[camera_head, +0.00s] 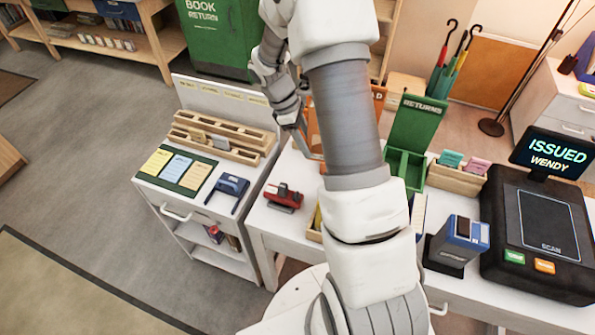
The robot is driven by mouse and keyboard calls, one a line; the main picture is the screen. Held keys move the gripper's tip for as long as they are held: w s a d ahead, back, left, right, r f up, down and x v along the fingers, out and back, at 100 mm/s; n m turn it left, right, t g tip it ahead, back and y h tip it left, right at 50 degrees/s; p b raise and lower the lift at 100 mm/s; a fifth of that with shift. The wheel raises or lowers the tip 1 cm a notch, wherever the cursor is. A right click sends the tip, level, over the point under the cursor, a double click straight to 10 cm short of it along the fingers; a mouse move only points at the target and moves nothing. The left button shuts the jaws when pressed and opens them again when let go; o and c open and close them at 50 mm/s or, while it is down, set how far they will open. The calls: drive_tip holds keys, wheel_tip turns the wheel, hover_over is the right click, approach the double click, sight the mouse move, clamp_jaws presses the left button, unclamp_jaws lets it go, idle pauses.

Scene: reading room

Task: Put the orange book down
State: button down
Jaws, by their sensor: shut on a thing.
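My gripper (299,138) hangs over the white desk, left of my arm's thick column, with its fingers pointing down. It is shut on an orange book (315,126), which shows as a narrow orange strip just right of the fingers. Most of the book is hidden behind my arm, so its lower edge and any contact with things below cannot be told. An orange sign panel (379,97), ending in the letter D, shows right of my arm. A green tray marked RETURNS (417,120) stands beside it on the desk.
A red stapler (284,196) lies on the desk's left part. A cart (224,215) with cards, a wooden rack and a blue hole punch stands left. Right are a card box (455,180), a blue box (459,240) and a scanner (540,230) reading ISSUED WENDY.

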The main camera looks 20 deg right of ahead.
drive_tip(key=d+f+n+t+b, duration=0.65)
drive_tip(key=f+n+b, duration=0.4)
drive_tip(key=n, duration=0.55)
drive_tip(key=shift+g+y, duration=0.25)
drive_tip(key=shift+y, duration=0.05)
drive_tip(key=w+a+f+b, duration=0.1)
drive_tip(key=a+f, duration=0.1)
drive_tip(key=a, duration=0.1)
drive_tip(key=w+a+f+b, duration=0.2)
drive_tip(key=a, duration=0.1)
drive_tip(key=w+a+f+b, duration=0.1)
drive_tip(key=w+a, duration=0.1)
drive_tip(key=a, duration=0.1)
drive_tip(key=shift+w+f, duration=0.15)
drive_tip(key=shift+f, duration=0.25)
drive_tip(key=shift+f+b, duration=1.15)
drive_tip(key=shift+f, duration=0.85)
drive_tip(key=shift+f, duration=0.2)
drive_tip(key=shift+c, duration=1.6)
unclamp_jaws()
drive_tip(key=shift+r, duration=0.1)
